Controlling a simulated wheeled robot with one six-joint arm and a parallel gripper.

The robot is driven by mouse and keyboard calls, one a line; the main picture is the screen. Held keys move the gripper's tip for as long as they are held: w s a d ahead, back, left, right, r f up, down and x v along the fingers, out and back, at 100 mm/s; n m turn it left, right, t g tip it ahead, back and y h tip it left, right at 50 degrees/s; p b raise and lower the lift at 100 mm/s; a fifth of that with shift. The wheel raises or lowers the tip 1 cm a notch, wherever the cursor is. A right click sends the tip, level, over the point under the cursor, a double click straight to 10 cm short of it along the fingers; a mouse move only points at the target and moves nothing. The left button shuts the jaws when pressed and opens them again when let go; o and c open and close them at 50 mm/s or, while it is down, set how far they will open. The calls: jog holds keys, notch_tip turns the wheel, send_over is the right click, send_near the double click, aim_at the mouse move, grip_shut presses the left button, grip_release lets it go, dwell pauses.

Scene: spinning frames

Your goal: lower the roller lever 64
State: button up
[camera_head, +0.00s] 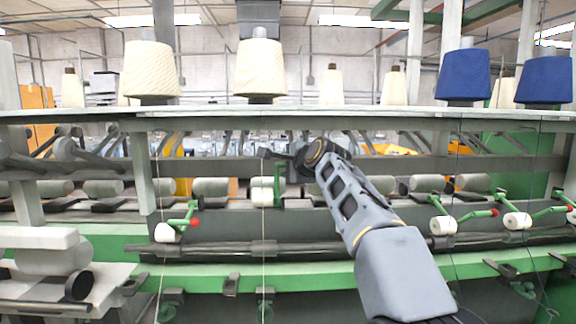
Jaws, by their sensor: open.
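Several green roller levers with white rollers line the machine; no number is readable, so I cannot tell for certain which is 64. The lever nearest my gripper (268,153) is a green upright lever (277,186) at the centre, standing raised beside a white roller (262,192). My gripper is open, pointing left just above this lever's top; I cannot tell whether it touches it. The lever's upper end is partly hidden by my gripper. Another green lever (187,217) with a red knob (195,222) sits lower at the left, by its white roller (168,233).
More green levers with white rollers (443,225) stand at the right. A shelf (330,115) carrying cream cones (260,68) and blue cones (465,75) runs above my arm. A grey rod (330,247) and green rail (310,270) run below. Thin threads hang down.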

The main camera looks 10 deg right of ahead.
jog(key=shift+c, duration=0.2)
grip_shut()
jog(key=shift+f, duration=0.15)
